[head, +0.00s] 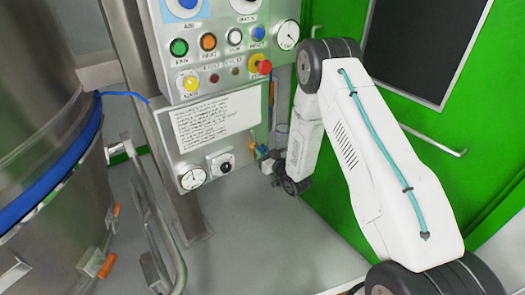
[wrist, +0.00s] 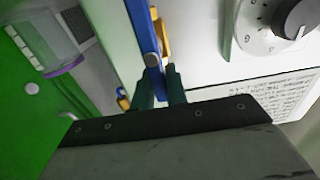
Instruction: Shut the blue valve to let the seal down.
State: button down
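The blue valve's long blue handle (wrist: 141,28) runs down from the top edge of the wrist view, beside the white panel. My gripper (wrist: 160,76) has its two dark fingers close on either side of the handle's lower end. The blue part fills the narrow gap between them, so it looks shut on the handle. In the head view my gripper is at the right edge of the control panel, by small blue and yellow parts (head: 262,151). It is mostly hidden by my arm there, and finger contact is too small to see.
A yellow handle (wrist: 162,36) stands right behind the blue one. A dial (wrist: 270,22) and a printed label (wrist: 278,98) are on the panel. A red button (head: 264,67) sits above. A steel vessel (head: 40,130) stands left, a green door (head: 345,200) right.

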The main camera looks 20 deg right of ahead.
jog(key=shift+d+m, duration=0.1)
jog(key=shift+m, duration=0.2)
jog(key=shift+w+d+f+m, duration=0.15)
jog(key=shift+d+f+m, duration=0.4)
jog(key=shift+m, duration=2.3)
jog(key=shift+w+d+f+m, duration=0.15)
jog(key=shift+d+f+m, duration=0.4)
jog(key=shift+m, duration=2.35)
jog(key=shift+w+d+f+m, duration=0.15)
jog(key=shift+d+f+m, duration=0.35)
jog(key=shift+m, duration=2.35)
jog(key=shift+a+f, duration=0.1)
jog(key=shift+f, duration=0.05)
jog(key=c, duration=1.4)
grip_release()
